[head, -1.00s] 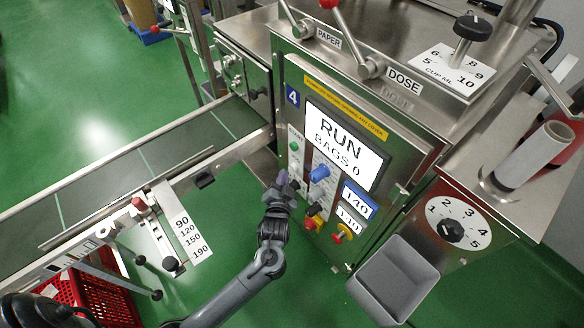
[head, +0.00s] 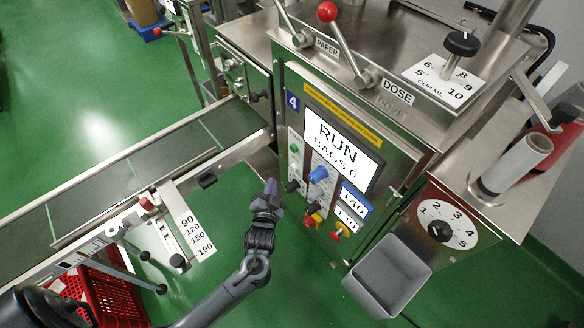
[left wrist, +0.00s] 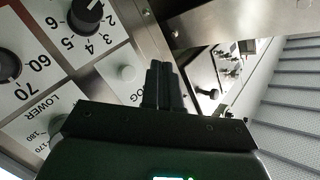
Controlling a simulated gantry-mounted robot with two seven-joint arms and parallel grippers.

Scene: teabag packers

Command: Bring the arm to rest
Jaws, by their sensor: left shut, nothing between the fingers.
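My left gripper (head: 270,190) is shut and empty, in front of the lower left edge of the machine's control panel (head: 296,118). In the left wrist view its closed fingers (left wrist: 162,84) point toward a panel with black knobs (left wrist: 88,16) and printed scales. I cannot tell from the pictures how close the fingertips are to the panel, but they appear apart from it. The display (head: 341,148) reads RUN, BAGS 0. My right gripper is not in view.
A conveyor (head: 130,185) runs in from the left, with a numbered scale plate (head: 190,222) at its near side. A grey bin (head: 388,275) juts out below right. A red crate (head: 105,292) stands on the green floor.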

